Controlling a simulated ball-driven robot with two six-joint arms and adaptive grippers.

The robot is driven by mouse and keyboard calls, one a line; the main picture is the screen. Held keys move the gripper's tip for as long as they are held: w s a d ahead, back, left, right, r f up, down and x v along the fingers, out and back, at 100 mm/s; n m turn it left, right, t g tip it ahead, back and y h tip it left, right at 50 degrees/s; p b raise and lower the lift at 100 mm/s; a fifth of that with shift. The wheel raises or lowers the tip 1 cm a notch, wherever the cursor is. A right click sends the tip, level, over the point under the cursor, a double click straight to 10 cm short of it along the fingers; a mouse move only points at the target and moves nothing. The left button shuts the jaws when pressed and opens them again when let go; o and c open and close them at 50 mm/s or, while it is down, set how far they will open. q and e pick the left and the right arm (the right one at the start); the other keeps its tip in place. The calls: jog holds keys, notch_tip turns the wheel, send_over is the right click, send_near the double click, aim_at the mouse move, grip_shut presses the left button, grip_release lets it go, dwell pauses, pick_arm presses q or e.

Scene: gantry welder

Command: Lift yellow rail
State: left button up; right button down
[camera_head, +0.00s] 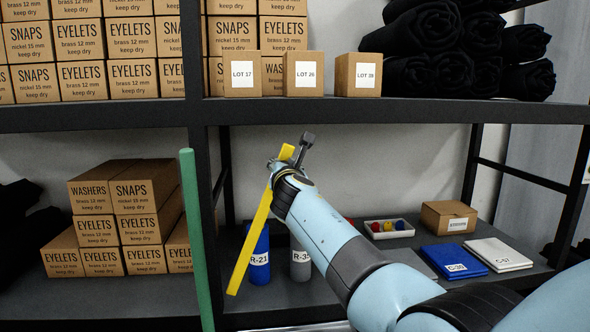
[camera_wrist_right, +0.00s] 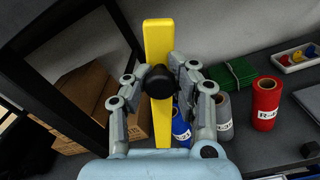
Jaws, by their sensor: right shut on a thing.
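The yellow rail (camera_head: 250,243) is a long flat bar. It stands tilted in front of the lower shelf in the head view, its upper end leaning right. My right gripper (camera_head: 290,160) is at its upper part, and my wrist hides some of the rail. In the right wrist view the rail (camera_wrist_right: 160,45) runs lengthwise beyond the fingers. My right gripper (camera_wrist_right: 159,84) is shut on a round black knob (camera_wrist_right: 158,82) that sits in front of the rail's face and seems to belong to it. My left gripper is not in view.
A green pole (camera_head: 195,240) stands left of the rail. A dark upright (camera_head: 197,150) and shelf edge (camera_head: 400,111) are close behind. Behind the rail are a blue roll (camera_head: 259,265) and a grey roll (camera_head: 300,262). Cartons (camera_head: 125,215) fill the lower left shelf.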

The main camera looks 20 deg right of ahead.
jog(key=shift+a+f, duration=0.25)
jog(key=shift+f, duration=0.05)
jog(key=c, duration=1.5)
grip_release()
jog(key=shift+s, duration=0.1)
jog(key=o, duration=0.5)
jog(key=shift+s+a+r, duration=0.1)
jog(key=shift+r, duration=0.15)
jog(key=shift+c, duration=0.2)
